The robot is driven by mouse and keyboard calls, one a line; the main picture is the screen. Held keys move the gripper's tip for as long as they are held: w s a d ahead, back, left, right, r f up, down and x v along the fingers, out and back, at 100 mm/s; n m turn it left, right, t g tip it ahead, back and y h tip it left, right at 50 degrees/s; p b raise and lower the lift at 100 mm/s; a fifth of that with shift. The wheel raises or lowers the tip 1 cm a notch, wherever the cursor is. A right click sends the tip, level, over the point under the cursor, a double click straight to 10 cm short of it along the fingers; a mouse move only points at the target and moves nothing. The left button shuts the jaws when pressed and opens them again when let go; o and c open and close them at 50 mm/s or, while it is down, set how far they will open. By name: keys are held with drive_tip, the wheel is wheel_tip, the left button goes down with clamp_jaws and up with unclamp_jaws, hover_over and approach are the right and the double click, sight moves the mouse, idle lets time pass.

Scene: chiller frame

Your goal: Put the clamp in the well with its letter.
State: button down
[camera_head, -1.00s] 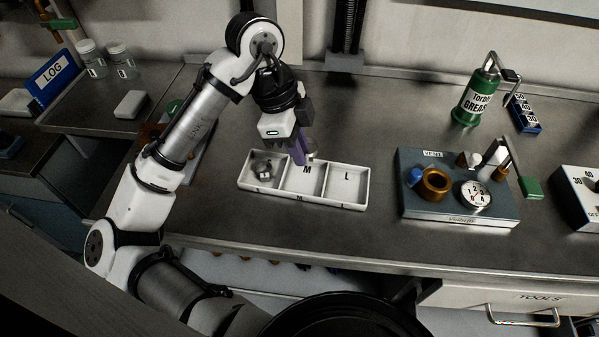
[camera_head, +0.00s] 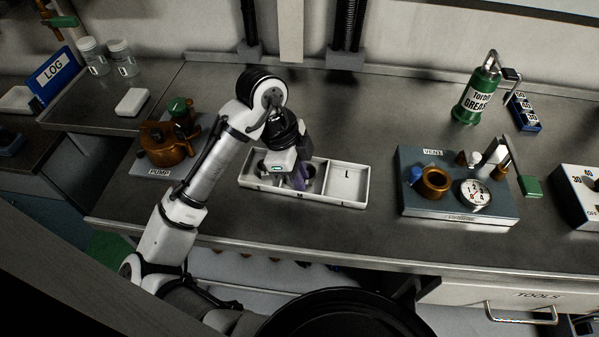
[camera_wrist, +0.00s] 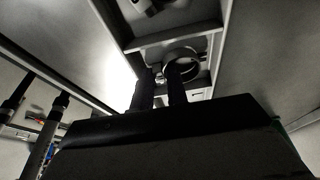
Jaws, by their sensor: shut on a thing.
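The white tray (camera_head: 341,203) has three wells in a row; the letter L shows in its right well. My gripper (camera_head: 298,183), with purple fingers, points down at the middle well, which read M a moment ago; that letter is now covered. It is shut on a round metal clamp (camera_head: 311,173), partly hidden by the fingers. In the wrist view the clamp (camera_wrist: 183,66) is a ring at the dark fingertips (camera_wrist: 166,78), low over or inside the well; I cannot tell whether it touches the floor. Another metal piece (camera_wrist: 150,5) sits in the neighbouring well.
A brown pump (camera_head: 168,145) stands left of my arm. The blue-grey vent unit (camera_head: 455,212) with a gauge stands to the right. A green grease can (camera_head: 474,100) is at the back right. The right well and the bench between tray and vent unit are clear.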

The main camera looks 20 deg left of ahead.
drive_tip(key=c, duration=1.7)
unclamp_jaws()
drive_tip(key=shift+f, duration=0.1)
drive_tip(key=shift+r+p, duration=0.3)
drive_tip(key=b+v, duration=0.2)
drive_tip(key=v, duration=1)
drive_tip(key=shift+f, duration=0.1)
